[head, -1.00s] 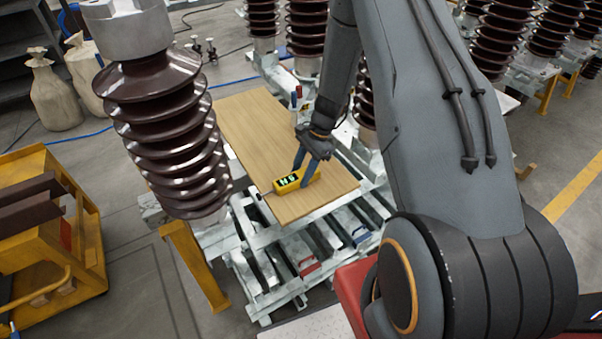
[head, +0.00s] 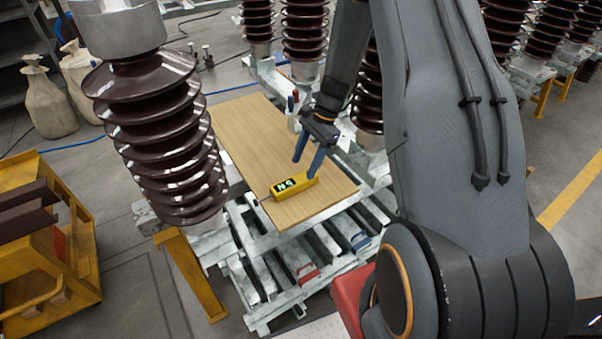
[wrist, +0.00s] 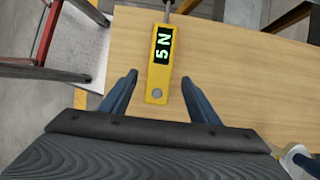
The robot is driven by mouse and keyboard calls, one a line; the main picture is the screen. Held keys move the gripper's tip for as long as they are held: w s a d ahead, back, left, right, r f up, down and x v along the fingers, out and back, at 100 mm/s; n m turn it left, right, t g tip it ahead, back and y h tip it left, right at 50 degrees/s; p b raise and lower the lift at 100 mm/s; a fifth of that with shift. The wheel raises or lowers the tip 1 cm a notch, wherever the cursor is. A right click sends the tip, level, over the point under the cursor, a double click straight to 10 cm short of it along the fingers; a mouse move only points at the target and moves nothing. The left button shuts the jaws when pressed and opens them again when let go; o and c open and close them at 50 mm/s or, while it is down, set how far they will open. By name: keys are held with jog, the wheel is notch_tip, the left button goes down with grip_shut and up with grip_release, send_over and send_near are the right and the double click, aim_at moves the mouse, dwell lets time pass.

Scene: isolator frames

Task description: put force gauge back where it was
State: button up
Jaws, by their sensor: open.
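The yellow force gauge (head: 295,187) lies on the wooden board (head: 245,128), near the board's front edge. Its dark display shows green characters, and a thin metal rod extends from its left end. My gripper (head: 308,160) is just above and behind the gauge in the head view. In the wrist view the gauge (wrist: 160,65) lies ahead, between the lines of the two blue fingers. My gripper (wrist: 160,85) is open, with a finger on each side and a gap to the gauge's near end. Nothing is held.
A large brown ribbed insulator (head: 165,130) stands left of the board. A yellow cart (head: 60,240) is at the far left. Small red-handled (head: 309,273) and blue-handled (head: 361,242) items sit on the metal frame below. The board's back part is clear.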

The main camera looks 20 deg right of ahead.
jog(key=shift+d+r, duration=0.2)
jog(key=shift+r, duration=0.45)
jog(key=s+a+r+n+t+h, duration=0.1)
jog(key=s+a+r+n+h, duration=0.1)
jog(key=s+r+n, duration=0.6)
jog(key=s+a+r+n+t+h, duration=0.1)
jog(key=s+a+r+n+h, duration=0.1)
jog(key=s+a+r+n, duration=0.2)
jog(key=s+r+n, duration=0.3)
jog(key=s+r, duration=0.1)
jog(key=s, duration=0.2)
jog(key=shift+s+a+r+n+t+h, duration=0.15)
jog(key=shift+a+r+n+t+h, duration=0.15)
jog(key=shift+a+n, duration=0.1)
